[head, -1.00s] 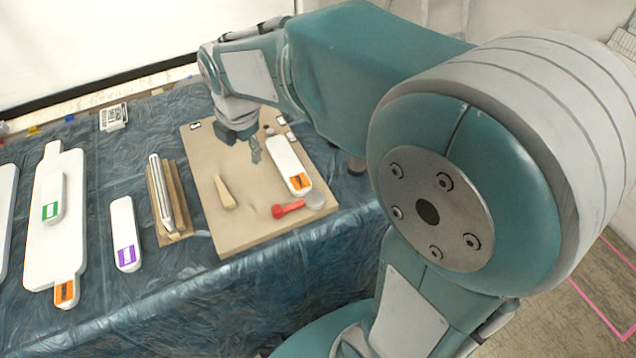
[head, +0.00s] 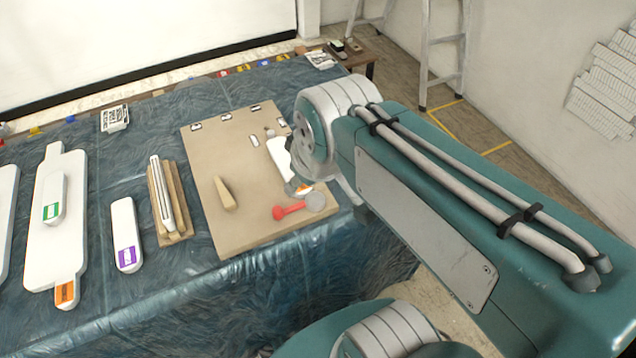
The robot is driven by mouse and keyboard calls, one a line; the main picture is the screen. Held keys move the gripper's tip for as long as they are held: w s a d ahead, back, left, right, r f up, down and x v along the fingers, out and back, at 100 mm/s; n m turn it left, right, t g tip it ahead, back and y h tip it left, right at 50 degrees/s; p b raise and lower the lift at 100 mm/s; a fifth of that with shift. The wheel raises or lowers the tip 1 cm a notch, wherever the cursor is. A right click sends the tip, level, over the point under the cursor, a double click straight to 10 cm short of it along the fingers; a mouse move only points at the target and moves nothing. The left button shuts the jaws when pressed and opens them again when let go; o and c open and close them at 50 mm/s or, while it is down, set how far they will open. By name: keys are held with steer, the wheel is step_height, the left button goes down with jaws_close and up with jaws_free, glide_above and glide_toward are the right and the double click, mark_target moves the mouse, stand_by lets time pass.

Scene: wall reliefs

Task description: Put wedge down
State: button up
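The wedge (head: 225,194) is a small pale wooden piece. It lies on the tan board (head: 230,235) on the table, left of the board's middle, with its narrow end pointing to the back. Nothing touches it. My arm reaches in from the right, and its bent joint covers the board's right side. My gripper does not show in the head view; it is out of sight behind the arm.
A red tool with a grey round end (head: 290,210) lies right of the wedge. A white piece (head: 281,155) is partly hidden by my arm. A wooden holder with metal bars (head: 167,200) and white pieces (head: 125,230) stand left of the board. Ladder legs (head: 425,55) stand behind.

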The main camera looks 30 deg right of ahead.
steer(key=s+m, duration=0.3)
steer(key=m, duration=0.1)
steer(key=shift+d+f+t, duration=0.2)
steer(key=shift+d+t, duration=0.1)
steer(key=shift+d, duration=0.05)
